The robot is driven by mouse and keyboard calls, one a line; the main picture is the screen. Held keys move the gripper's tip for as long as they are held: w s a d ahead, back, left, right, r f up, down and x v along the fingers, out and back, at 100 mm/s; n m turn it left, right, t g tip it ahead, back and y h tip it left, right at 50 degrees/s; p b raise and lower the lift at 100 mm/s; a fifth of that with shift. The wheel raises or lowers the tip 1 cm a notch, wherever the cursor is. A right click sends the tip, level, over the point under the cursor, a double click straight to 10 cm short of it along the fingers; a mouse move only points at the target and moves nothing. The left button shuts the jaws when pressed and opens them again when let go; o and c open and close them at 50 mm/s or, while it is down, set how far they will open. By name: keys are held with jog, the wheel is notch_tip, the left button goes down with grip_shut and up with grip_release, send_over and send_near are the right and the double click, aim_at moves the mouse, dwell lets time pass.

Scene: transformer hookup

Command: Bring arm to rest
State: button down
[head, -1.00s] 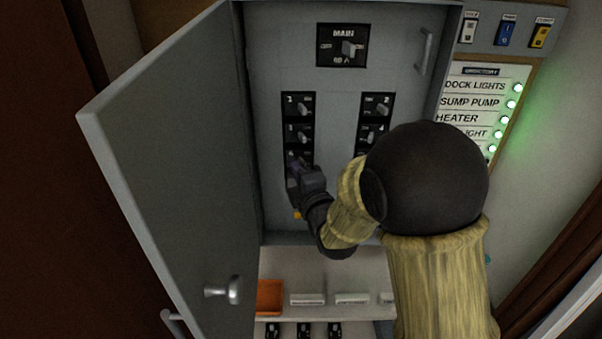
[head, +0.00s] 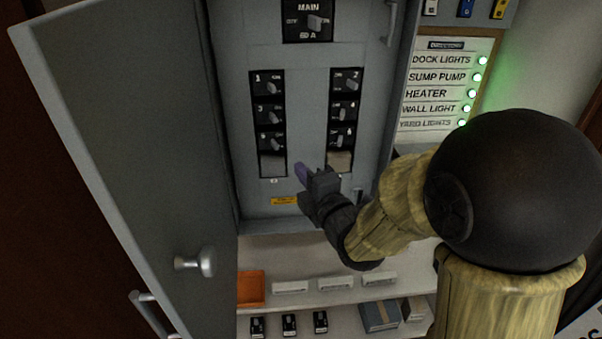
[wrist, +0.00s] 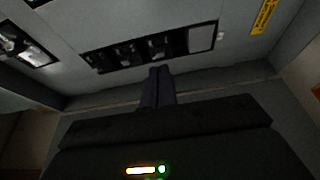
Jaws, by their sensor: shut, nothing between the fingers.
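My gripper (head: 303,173) is shut and empty in front of the lower part of the open breaker panel (head: 230,130). Its closed fingers also show in the wrist view (wrist: 157,88), pointing at the panel face. The left breaker column (head: 268,115) and the right breaker column (head: 345,110) are in the head view, each with a blank plate at its bottom. My gripper hides part of the right column's lower end. The main switch (head: 314,21) is at the top. A breaker column (wrist: 150,47) runs across the wrist view.
The panel door (head: 110,130) stands open at left, with a knob (head: 205,262). The directory (head: 440,85) at right has several lit green lamps. Below are an orange bin (head: 250,288), small breakers (head: 289,325) and a grey box (head: 380,316) on shelves. A yellow label (head: 284,200) is under the breakers.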

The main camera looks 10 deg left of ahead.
jog(key=shift+w+d, duration=0.1)
jog(key=s+d+f+m+g+h, duration=0.1)
jog(key=d+f+m+g+h, duration=0.1)
jog(key=d+f+m+h, duration=0.4)
jog(key=d+f+m+g+h, duration=0.2)
jog(key=d+f+m, duration=0.1)
jog(key=d+m, duration=0.5)
jog(key=s+d+f+m+g+h+p, duration=0.1)
jog(key=s+d+f+m+g+h, duration=0.1)
jog(key=s+d+f+m+g, duration=0.2)
jog(key=s+d+m+g, duration=0.3)
jog(key=s+d+m, duration=0.3)
jog(key=s, duration=0.3)
jog(key=shift+s+d+f+m+g+h, duration=0.3)
jog(key=shift+f+m+g+h, duration=0.1)
jog(key=shift+m, duration=0.3)
jog(key=shift+w, duration=0.1)
